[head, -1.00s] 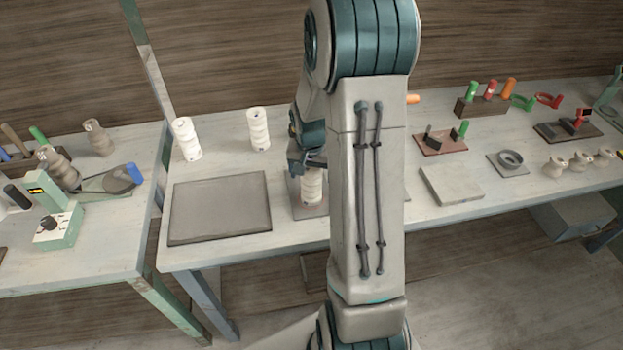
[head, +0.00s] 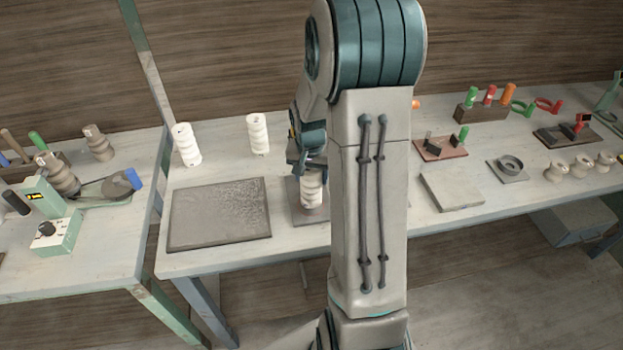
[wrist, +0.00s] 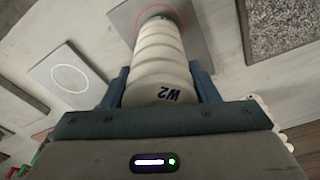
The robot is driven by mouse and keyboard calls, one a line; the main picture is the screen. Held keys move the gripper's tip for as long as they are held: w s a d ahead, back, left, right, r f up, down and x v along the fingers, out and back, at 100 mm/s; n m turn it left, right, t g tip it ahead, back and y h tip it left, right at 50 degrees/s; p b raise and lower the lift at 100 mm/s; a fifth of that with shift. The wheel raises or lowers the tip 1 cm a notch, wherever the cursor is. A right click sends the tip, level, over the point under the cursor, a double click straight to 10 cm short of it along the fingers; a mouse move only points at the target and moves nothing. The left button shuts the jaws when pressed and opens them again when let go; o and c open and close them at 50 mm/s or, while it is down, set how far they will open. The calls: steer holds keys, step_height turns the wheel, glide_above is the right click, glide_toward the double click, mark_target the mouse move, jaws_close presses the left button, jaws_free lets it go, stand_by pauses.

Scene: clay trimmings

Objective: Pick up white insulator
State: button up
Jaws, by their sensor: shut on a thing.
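A white ribbed insulator (wrist: 162,60) marked "W2" stands between my gripper's blue fingers (wrist: 160,88) in the wrist view. My gripper (head: 311,168) is shut on its upper part. In the head view the held white insulator (head: 312,188) is partly hidden by my gripper, over a grey square plate (head: 296,214). I cannot tell whether its base touches the plate. Two more white insulators stand upright on the table to the left, one at the far left (head: 187,145) and one nearer the middle (head: 258,134).
A large flat grey tray (head: 218,245) lies left of my gripper. A pale slab (head: 452,192), a ring on a plate (head: 508,168) and several beige insulators (head: 580,167) are to the right. A second table (head: 100,240) with tools stands at the left.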

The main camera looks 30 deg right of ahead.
step_height(320, 180, up, 3)
steer(key=shift+w+f+b, duration=0.1)
steer(key=shift+f+b, duration=0.1)
steer(key=shift+b, duration=0.15)
steer(key=s+d+r+b, duration=0.2)
steer(key=d+r, duration=0.4)
steer(key=d, duration=0.5)
steer(key=shift+s+d+r, duration=0.3)
steer(key=shift+r, duration=0.1)
